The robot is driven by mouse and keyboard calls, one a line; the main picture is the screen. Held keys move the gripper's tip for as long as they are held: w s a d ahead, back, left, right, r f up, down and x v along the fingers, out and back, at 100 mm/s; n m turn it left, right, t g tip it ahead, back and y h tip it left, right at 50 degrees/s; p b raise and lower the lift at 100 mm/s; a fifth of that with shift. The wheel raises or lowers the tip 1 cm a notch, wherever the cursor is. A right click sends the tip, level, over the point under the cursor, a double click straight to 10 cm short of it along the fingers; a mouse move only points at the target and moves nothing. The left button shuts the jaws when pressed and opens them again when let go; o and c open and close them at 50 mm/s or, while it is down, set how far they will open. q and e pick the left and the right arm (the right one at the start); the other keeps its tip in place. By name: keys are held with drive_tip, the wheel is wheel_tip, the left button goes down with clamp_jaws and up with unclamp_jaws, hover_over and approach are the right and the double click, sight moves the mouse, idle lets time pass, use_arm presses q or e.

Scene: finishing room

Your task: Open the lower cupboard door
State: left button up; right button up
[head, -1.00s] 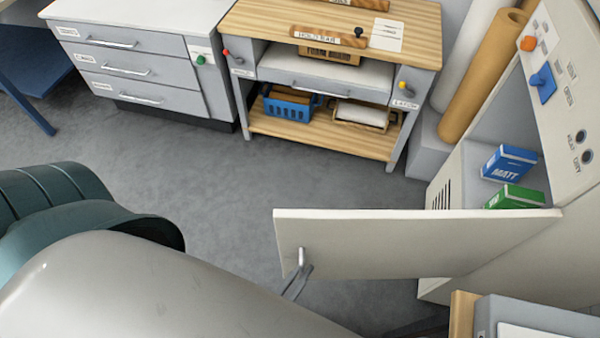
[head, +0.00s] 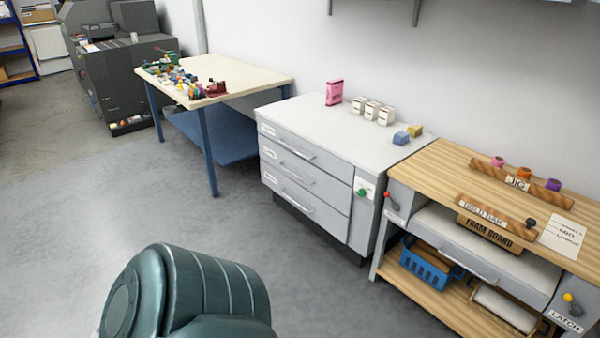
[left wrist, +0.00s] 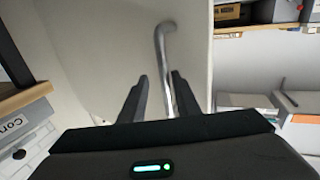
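The open cupboard door is out of the head view now. In the left wrist view the pale door panel (left wrist: 115,45) fills the upper middle, with its curved metal handle (left wrist: 164,42) reaching down between the fingers. My left gripper (left wrist: 160,76) is around the handle. Its two dark fingers stand apart, with a gap showing on the left side of the bar and the right finger close to it. The head view shows only a teal part of my arm, with no fingers. My right gripper is not in view.
In the head view, a grey drawer cabinet (head: 305,178) and a wooden workbench (head: 450,165) line the wall. A blue-legged table (head: 255,80) stands further left. The grey floor (head: 60,220) at left is clear.

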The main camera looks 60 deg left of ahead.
use_arm(q)
drive_tip(key=s+a+b, duration=0.1)
drive_tip(key=s+b, duration=0.4)
drive_tip(key=s, duration=1.2)
drive_tip(key=shift+a, duration=0.15)
